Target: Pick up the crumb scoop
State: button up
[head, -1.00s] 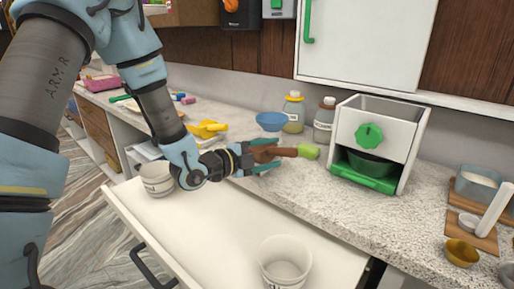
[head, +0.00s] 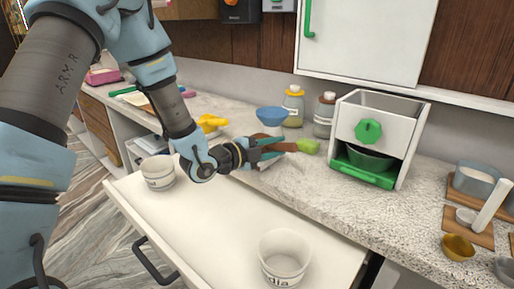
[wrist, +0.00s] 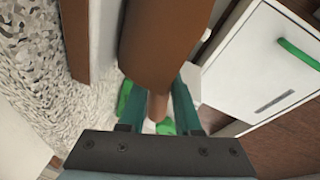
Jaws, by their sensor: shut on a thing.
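The crumb scoop, as far as I can tell, is the brown piece (head: 284,147) between my fingers in the head view, beside a bright green end (head: 307,146). My gripper (head: 272,148) is shut on it above the back of the counter, left of the white and green box. In the wrist view, a narrow brown part (wrist: 157,106) sits between the teal fingers of my gripper (wrist: 160,108). A broad brown piece (wrist: 160,40) fills the top centre, and green shows behind. The fingers hide part of the scoop. I cannot tell whether it touches the counter.
A white box with a green knob (head: 368,131) stands right of the scoop. A blue bowl (head: 271,116) and bottles (head: 323,115) stand behind. The open drawer (head: 215,220) in front holds white cups (head: 285,258) (head: 157,172).

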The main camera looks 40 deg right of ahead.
jog(key=shift+r, duration=0.15)
grip_shut()
notch_tip(320, 180, up, 10)
jog(key=shift+f+b, duration=0.1)
jog(key=shift+b, duration=0.95)
dwell(0.8)
